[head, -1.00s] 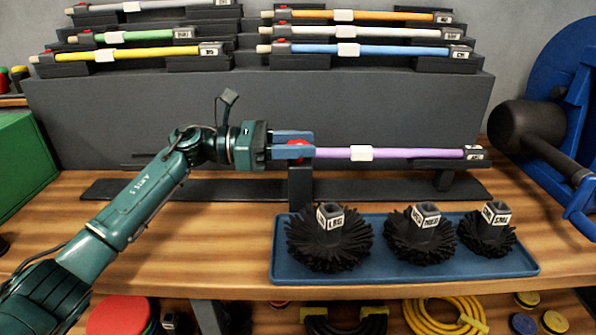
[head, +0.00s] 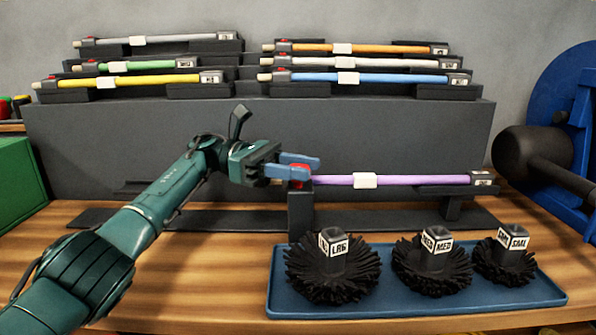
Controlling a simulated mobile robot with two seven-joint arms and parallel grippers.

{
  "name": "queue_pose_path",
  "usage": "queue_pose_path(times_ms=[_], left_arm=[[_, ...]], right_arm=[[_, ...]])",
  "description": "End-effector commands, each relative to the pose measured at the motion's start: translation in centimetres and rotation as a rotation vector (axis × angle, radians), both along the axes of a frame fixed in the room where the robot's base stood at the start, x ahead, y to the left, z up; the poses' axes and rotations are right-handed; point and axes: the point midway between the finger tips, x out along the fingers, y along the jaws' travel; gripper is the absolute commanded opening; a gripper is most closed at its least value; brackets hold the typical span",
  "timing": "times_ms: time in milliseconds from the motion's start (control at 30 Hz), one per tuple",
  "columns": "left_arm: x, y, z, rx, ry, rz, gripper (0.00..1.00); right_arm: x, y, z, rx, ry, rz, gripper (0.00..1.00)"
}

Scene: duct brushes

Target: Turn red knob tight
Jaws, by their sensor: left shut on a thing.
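The red knob (head: 300,174) is at the left end of the purple rod (head: 405,180), on top of a black support post. My left gripper (head: 296,166) comes in from the left with its blue fingers closed around the red knob, which shows partly between and below them. The fingers are tilted compared with the rod. The purple rod lies level on a low black stand and has a white label. My right gripper is not in view.
Behind, a grey stepped rack (head: 390,120) holds several coloured rods. A black cylinder on a blue frame (head: 570,90) stands at the right.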

Motion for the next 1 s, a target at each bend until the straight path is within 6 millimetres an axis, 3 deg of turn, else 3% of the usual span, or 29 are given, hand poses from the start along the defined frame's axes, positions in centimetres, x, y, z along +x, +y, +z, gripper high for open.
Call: queue_pose_path(times_ms=[600,633,867,1000], left_arm=[[-0.05,-0.04,-0.15,0.003,0.0,-0.021,0.14],[-0.05,-0.04,-0.15,0.003,0.0,-0.021,0.37],[-0.02,-0.03,-0.1,0.002,0.0,-0.02,0.56],[-0.02,-0.02,-0.06,0.002,-0.001,-0.019,0.57]], right_arm=[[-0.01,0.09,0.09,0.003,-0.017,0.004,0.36],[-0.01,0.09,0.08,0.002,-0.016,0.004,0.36],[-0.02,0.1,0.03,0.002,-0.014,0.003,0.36],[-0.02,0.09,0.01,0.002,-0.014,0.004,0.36]])
